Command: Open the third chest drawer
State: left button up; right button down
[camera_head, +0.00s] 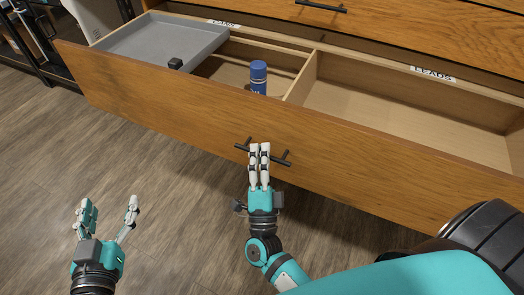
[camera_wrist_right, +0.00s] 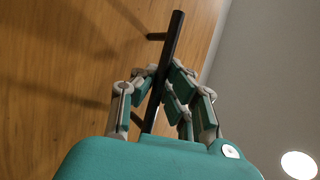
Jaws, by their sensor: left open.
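The wooden chest drawer (camera_head: 190,115) is pulled out, and its inside shows from above. Its black bar handle (camera_head: 283,160) is on the front panel, and the bar (camera_wrist_right: 174,40) runs up between my right fingers in the right wrist view. My right gripper (camera_head: 259,149) is at the middle of the handle, with its fingers (camera_wrist_right: 160,85) close together around the bar and shut on it. My left gripper (camera_head: 109,208) is open and empty above the floor at the lower left, apart from the drawer.
Another drawer front with a black handle (camera_head: 320,6) is above. Wooden floor (camera_head: 150,165) lies in front.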

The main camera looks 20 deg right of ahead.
jog(key=shift+f, duration=0.2)
jog(key=c, duration=1.6)
grip_release()
jog(key=shift+c, duration=0.2)
jog(key=shift+r, duration=0.1)
jog(key=v, duration=1.2)
